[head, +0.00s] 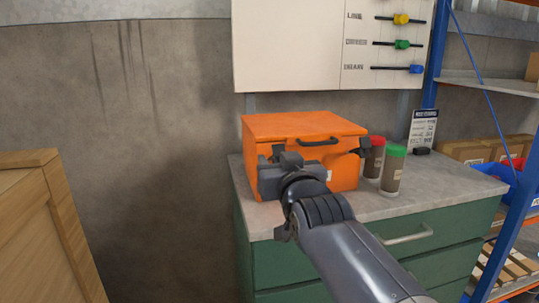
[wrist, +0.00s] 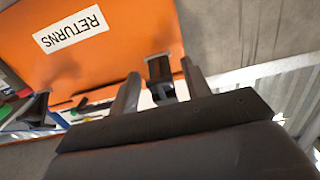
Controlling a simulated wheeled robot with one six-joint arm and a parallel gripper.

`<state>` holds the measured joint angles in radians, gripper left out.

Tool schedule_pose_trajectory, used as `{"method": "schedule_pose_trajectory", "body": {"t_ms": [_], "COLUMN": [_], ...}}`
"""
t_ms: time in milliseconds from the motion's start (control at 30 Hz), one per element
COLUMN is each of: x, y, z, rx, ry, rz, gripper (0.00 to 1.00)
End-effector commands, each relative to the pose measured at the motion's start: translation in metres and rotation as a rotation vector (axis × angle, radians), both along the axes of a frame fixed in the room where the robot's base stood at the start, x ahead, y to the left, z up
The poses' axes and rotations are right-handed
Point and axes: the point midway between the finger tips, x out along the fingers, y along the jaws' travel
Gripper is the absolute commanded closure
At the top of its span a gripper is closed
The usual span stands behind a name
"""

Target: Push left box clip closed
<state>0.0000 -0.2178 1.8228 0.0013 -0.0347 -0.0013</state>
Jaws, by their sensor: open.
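The orange box (head: 300,128) sits on the counter, its lid down and a dark handle (head: 314,142) on its front. In the wrist view its front (wrist: 100,65) shows upside down with a white RETURNS label (wrist: 72,29). The left clip (wrist: 158,70) is a dark piece near the box's side edge. It appears between the two fingers of my open gripper (wrist: 160,88); I cannot tell whether they touch. In the head view my gripper (head: 284,162) covers the box's front left, largely hiding that clip. The right clip (head: 364,146) juts out at the box's right.
A red-lidded jar (head: 374,158) and a green-lidded jar (head: 392,170) stand right of the box. The counter (head: 440,184) has green drawers below. A wooden crate (head: 45,225) stands at the left. A blue-framed shelf with cartons is at the right.

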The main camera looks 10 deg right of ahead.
Motion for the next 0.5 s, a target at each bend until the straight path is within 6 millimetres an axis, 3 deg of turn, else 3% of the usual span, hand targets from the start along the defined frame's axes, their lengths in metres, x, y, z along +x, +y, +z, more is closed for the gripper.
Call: {"method": "schedule_pose_trajectory", "body": {"t_ms": [233,500], "x": [-0.0002,-0.0001], "y": [0.0,0.0], "z": [-0.0002,-0.0003], "rx": [0.0,0.0], "ry": [0.0,0.0], "rz": [0.0,0.0], "gripper": [0.55,0.77]}}
